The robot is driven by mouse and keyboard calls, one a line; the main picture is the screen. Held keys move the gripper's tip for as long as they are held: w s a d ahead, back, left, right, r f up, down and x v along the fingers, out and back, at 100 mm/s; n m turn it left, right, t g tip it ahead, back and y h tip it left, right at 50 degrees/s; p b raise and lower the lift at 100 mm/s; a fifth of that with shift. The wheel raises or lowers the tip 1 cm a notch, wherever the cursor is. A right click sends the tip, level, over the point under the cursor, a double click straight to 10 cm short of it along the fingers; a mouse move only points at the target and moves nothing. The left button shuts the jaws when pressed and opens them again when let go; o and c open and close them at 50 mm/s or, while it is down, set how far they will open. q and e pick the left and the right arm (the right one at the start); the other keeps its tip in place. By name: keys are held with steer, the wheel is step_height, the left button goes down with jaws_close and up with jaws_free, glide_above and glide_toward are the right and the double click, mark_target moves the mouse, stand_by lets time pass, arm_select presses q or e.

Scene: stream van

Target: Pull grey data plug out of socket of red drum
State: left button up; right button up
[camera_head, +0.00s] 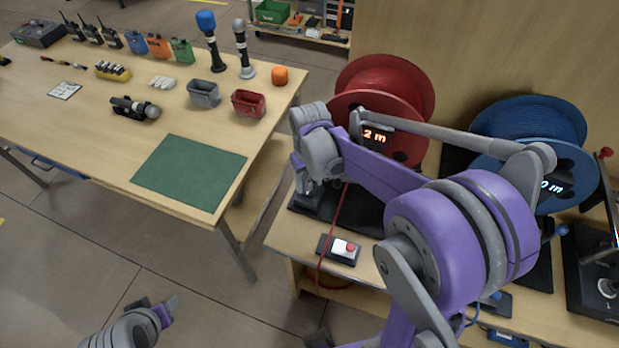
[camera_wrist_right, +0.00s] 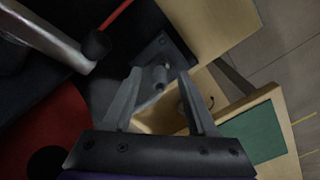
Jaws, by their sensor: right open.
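The red drum (camera_head: 385,85) stands at the back of the right bench, with "2 m" on its display. It fills the left edge of the right wrist view (camera_wrist_right: 45,125). My right gripper (camera_head: 307,188) is low to the left of the drum, over a dark base. In the right wrist view its two open fingers (camera_wrist_right: 160,76) stand either side of a small grey part that looks like the data plug (camera_wrist_right: 160,74), at a dark block (camera_wrist_right: 150,45). I cannot tell whether the fingers touch it. My left gripper (camera_head: 165,312) is low at the left, its jaws unclear.
A blue drum (camera_head: 530,130) stands right of the red one. The left table holds microphones, bins and a bare green mat (camera_head: 190,172). Floor separates the tables.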

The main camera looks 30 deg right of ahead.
jaws_close()
stand_by(0.5)
